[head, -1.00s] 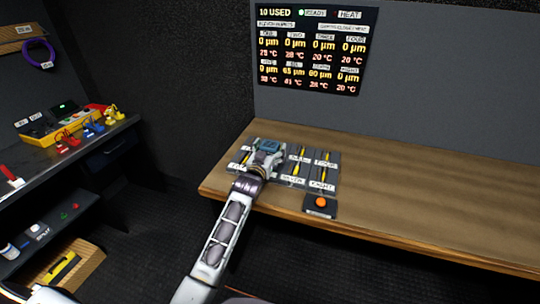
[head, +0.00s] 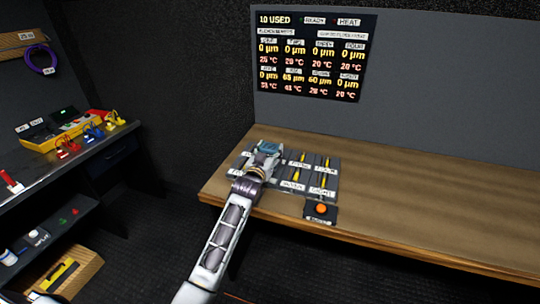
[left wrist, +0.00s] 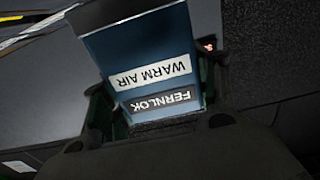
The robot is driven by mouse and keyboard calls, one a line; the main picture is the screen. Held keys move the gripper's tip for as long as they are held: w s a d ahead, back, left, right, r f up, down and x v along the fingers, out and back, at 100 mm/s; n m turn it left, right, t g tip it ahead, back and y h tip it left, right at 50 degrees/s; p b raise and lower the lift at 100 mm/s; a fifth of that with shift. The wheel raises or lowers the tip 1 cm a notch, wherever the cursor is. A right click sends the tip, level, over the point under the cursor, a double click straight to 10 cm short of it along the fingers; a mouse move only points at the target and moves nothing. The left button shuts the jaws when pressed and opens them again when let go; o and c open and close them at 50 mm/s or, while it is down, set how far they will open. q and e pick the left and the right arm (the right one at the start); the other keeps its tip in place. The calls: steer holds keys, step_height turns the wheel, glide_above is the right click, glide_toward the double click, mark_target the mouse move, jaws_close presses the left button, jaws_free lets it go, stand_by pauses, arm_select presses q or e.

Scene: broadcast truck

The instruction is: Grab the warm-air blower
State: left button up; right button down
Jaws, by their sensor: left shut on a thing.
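The warm-air blower (left wrist: 150,70) is a blue box with white "WARM AIR" and dark "FERNLOK" labels, upside down in the left wrist view. My left gripper (left wrist: 160,112) is shut on it, with a dark finger on each side. In the head view the blower (head: 268,147) shows as a small blue-grey top at the end of my left arm. My left gripper (head: 262,157) is there over the grey labelled plates on the wooden bench. The gripper hides part of these plates. My right gripper is not in view.
The grey plates (head: 325,163) hold yellow-marked slots. A box with an orange button (head: 320,209) sits at the bench's front edge. The wooden bench (head: 430,200) is clear to the right. A readout panel (head: 312,55) hangs behind. A dark side bench holds a yellow device (head: 48,140).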

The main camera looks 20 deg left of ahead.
arm_select(q)
step_height(320, 180, up, 7)
steer(key=shift+r, duration=0.6)
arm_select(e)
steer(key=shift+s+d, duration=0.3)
